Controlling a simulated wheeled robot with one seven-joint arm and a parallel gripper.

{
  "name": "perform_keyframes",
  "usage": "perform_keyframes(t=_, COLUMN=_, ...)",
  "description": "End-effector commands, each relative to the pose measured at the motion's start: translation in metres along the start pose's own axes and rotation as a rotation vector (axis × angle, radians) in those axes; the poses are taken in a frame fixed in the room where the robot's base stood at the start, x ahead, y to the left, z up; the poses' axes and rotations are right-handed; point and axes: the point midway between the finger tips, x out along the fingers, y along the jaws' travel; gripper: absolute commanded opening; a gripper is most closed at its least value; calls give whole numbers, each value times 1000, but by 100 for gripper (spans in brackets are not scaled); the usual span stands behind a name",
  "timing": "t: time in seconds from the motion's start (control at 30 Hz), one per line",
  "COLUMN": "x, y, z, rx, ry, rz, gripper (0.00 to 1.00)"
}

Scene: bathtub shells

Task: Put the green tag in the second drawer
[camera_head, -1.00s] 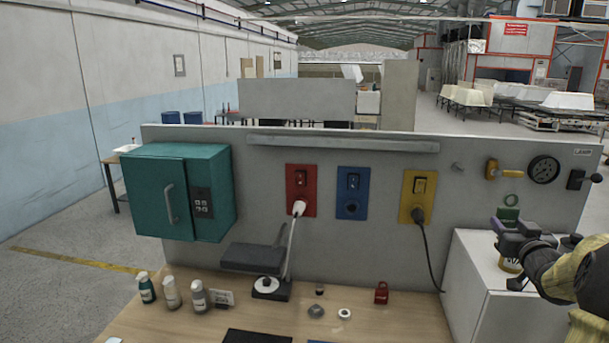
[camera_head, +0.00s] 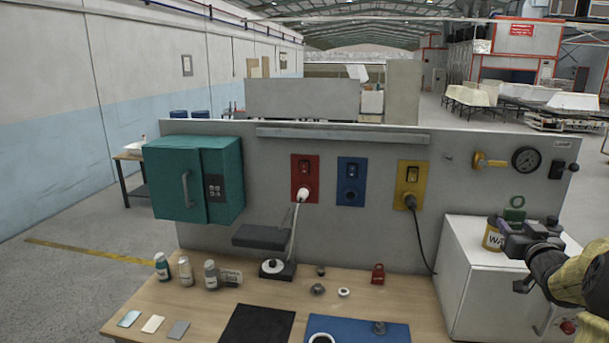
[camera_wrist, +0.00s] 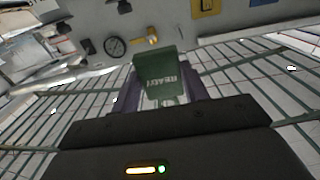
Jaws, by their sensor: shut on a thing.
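The green tag (camera_head: 515,212) is held upright in my gripper (camera_head: 509,230), above the white cabinet (camera_head: 463,272) at the right of the bench. In the wrist view, the green tag (camera_wrist: 160,75) shows the lettering "READY" and sits between the two fingers of my gripper (camera_wrist: 168,88). My gripper is shut on it. The cabinet's front is partly seen at the right, with my arm over part of it. I cannot make out separate drawers or tell which is the second one.
A yellow-banded can (camera_head: 492,236) stands on the cabinet top, close to my gripper. A back panel (camera_head: 330,225) carries a teal box (camera_head: 197,180), sockets and a gauge (camera_head: 526,160). Bottles, a lamp, a red padlock (camera_head: 377,274) and mats lie on the bench (camera_head: 200,320).

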Motion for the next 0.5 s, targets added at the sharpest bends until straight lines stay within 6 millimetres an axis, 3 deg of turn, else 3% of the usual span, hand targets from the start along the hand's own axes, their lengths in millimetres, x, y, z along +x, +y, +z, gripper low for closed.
perform_keyframes(t=0.27, x=-6, y=-11, z=17, rx=2, ry=-1, rz=-8, gripper=22)
perform_keyframes(t=0.5, x=-16, y=-32, z=44, rx=3, ry=-3, rz=-22, gripper=22)
